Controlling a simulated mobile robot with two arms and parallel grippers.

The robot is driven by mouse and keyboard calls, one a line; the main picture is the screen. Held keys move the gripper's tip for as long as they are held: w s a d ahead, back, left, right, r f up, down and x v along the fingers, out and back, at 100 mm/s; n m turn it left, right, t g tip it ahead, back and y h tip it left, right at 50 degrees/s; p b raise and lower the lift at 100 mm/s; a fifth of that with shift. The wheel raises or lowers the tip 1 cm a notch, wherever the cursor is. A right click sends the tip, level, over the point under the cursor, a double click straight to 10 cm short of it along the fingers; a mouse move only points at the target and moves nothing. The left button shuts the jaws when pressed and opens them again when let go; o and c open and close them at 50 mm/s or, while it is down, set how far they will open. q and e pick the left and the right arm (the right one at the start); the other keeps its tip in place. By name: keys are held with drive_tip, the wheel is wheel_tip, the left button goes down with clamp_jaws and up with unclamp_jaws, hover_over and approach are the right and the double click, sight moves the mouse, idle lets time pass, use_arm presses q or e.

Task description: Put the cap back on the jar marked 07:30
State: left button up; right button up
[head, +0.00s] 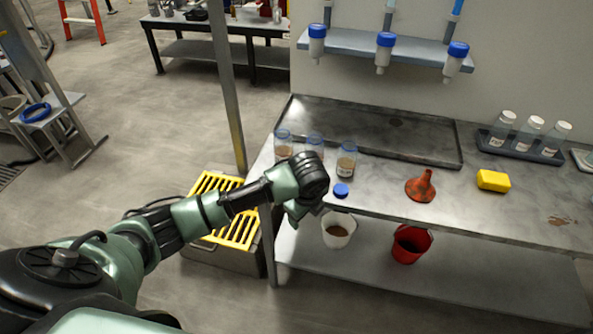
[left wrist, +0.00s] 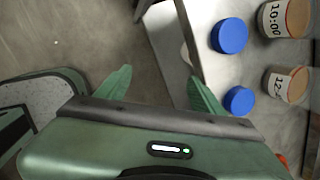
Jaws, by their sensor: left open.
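Three jars with brown contents stand in a row on the bench: a left one (head: 283,145), a middle one (head: 315,143) and a right one (head: 346,160). Their labels are unreadable in the head view. The left wrist view shows a jar marked 10:00 (left wrist: 285,18) and one whose label starts with 12 (left wrist: 287,85); no 07:30 label is legible. A blue cap (head: 341,190) lies before the right jar. Two blue caps show in the left wrist view, upper (left wrist: 229,36) and lower (left wrist: 239,100). My left gripper (left wrist: 160,82) is open and empty, near the bench's front edge.
An orange funnel (head: 421,187) and a yellow sponge (head: 493,181) are on the bench to the right. A rack (head: 521,148) holds three white-capped bottles. White (head: 338,229) and red (head: 411,244) buckets stand on the lower shelf. A post (head: 228,90) rises behind my left arm.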

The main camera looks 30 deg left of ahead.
sight(283, 145)
use_arm(q)
drive_tip(key=w+a+r+m+y, duration=0.2)
drive_tip(key=w+a+r, duration=0.4)
drive_tip(key=a, duration=0.5)
wheel_tip(283, 145, up, 2)
drive_tip(key=shift+r+m+g, duration=0.2)
drive_tip(key=shift+m+g, duration=0.1)
drive_tip(key=shift+m, duration=0.3)
drive_tip(key=shift+x, duration=1.35)
